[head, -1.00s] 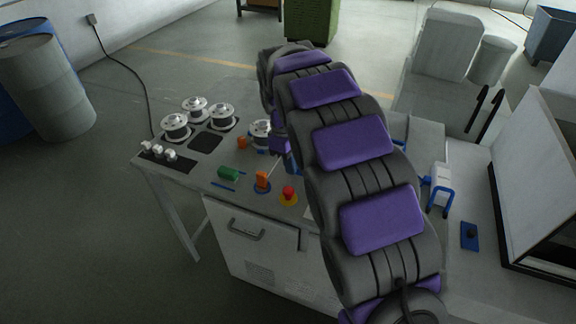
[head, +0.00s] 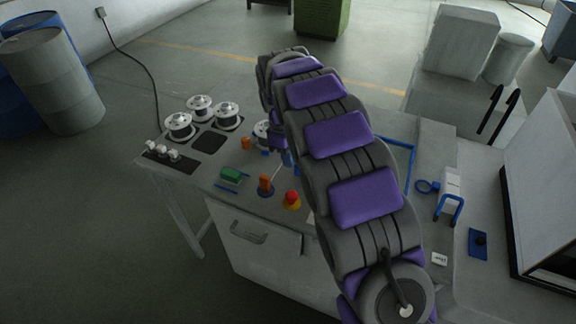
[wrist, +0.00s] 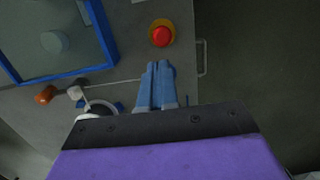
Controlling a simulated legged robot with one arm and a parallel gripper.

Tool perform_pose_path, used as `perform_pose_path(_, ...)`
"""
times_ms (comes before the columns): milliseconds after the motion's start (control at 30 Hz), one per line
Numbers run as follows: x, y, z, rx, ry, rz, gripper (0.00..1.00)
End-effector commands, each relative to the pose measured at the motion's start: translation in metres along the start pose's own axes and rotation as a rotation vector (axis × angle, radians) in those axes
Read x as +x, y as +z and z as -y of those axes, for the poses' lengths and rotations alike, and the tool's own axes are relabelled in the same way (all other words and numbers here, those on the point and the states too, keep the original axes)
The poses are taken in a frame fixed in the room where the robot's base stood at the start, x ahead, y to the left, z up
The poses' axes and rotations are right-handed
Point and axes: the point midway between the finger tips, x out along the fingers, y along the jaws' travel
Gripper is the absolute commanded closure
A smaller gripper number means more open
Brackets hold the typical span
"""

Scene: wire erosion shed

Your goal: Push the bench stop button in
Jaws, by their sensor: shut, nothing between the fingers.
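The stop button (head: 292,198) is a red mushroom cap on a yellow base near the front edge of the grey bench (head: 230,195). In the wrist view the red cap (wrist: 160,36) lies just beyond my shut gripper (wrist: 158,65), whose two blue fingers are together and empty. The fingertips appear a short distance from the yellow base in that view; the height between them cannot be told. In the head view my gripper (head: 287,158) shows only partly beside my arm, behind the button.
An orange part (head: 265,184) and a green block (head: 231,174) sit left of the button. Spools (head: 200,104) stand further left. A blue frame (wrist: 90,69) and a thin white line (wrist: 115,81) lie near my fingers in the wrist view. A drawer handle (head: 248,236) is below.

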Motion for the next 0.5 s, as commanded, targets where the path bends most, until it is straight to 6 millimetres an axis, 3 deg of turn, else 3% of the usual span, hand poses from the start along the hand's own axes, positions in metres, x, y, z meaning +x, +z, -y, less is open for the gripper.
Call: perform_pose_path(500, 0.099, -0.001, 0.001, -0.001, -0.002, 0.002, 1.00)
